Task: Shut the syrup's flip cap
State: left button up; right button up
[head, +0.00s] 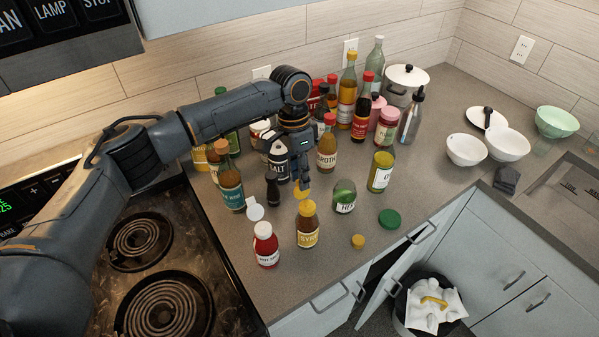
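The syrup (307,230) is an amber bottle with a yellow label, upright near the counter's front edge. Its yellow flip cap (302,193) stands open, with the lid raised at the back of the bottle's top. My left gripper (301,181) points down just above and behind the raised lid. Its fingertips look close together; whether they touch each other or the lid I cannot tell. I see nothing held in it. My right gripper is not in view.
A red bottle (266,246) with a raised white flip lid (255,210) stands left of the syrup. A green jar (344,197), yellow lid (358,241) and green lid (390,219) are to its right. Several bottles crowd behind. The coil stove (165,309) is at left.

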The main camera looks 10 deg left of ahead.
pick_arm(q)
grip_shut()
jog(key=shift+s+t, duration=0.15)
jog(key=shift+t, duration=0.15)
jog(key=s+d+t+y, duration=0.2)
jog(key=t+y, duration=0.1)
jog(key=shift+s+d, duration=0.1)
jog(key=shift+s, duration=0.05)
jog(key=s+t+y, duration=0.1)
jog(key=d+t+y, duration=0.1)
jog(key=t, duration=0.1)
jog(key=shift+s+d+f+y, duration=0.25)
jog(key=shift+s+f+y, duration=0.05)
jog(key=shift+s+f, duration=0.05)
jog(key=shift+s+d+f+t+y, duration=0.4)
jog(key=shift+f+t+y, duration=0.4)
jog(key=shift+t+y, duration=0.4)
jog(key=shift+s+d+f+t+y, duration=0.4)
jog(key=shift+f+t+y, duration=0.4)
jog(key=shift+t, duration=0.6)
jog(key=shift+s+d+f+t+y, duration=0.25)
jog(key=shift+s+f+t+y, duration=0.2)
jog(key=shift+f+t+y, duration=0.55)
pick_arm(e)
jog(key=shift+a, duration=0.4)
pick_arm(q)
jog(key=shift+r+t, duration=0.2)
jog(key=shift+t, duration=0.1)
